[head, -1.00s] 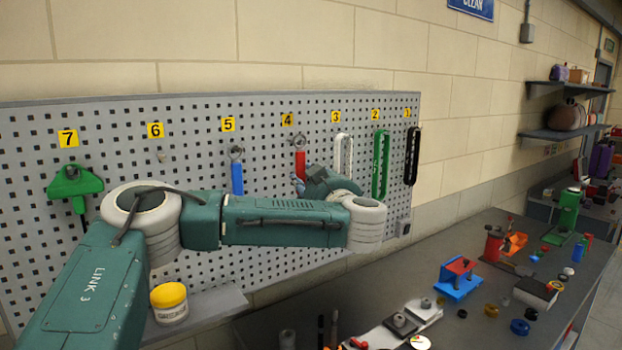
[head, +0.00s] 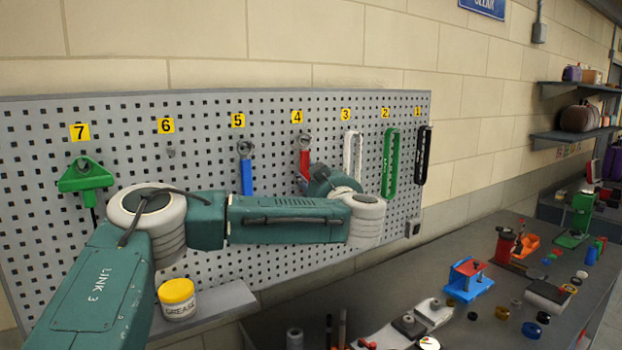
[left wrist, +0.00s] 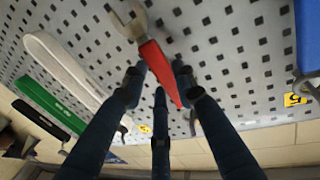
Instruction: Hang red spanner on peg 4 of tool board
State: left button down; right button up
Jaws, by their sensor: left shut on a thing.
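The red spanner (head: 304,160) is upright at the tool board (head: 215,105), with its upper grey end just below the yellow label 4 (head: 297,116). My left gripper (head: 302,182) is low on the spanner and partly hidden behind my own arm. In the left wrist view my left gripper (left wrist: 160,88) has its dark fingers shut around the red handle (left wrist: 158,68) of the spanner, whose grey open jaw sticks out beyond them. Peg 4 itself is hidden, so I cannot tell whether the spanner's end is around it. My right gripper is not in view.
A blue spanner (head: 246,176) hangs under 5 and a white tool (head: 352,155) under 3, close on either side. Green (head: 390,165) and black (head: 423,155) tools hang further right. Peg 6 (head: 170,153) is bare. A grease tub (head: 178,298) stands on the ledge below.

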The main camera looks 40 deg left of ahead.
pick_arm(q)
jog(key=c, duration=1.3)
grip_release()
jog(key=shift+d, duration=0.1)
jog(key=shift+v, duration=6)
jog(key=shift+s, duration=0.1)
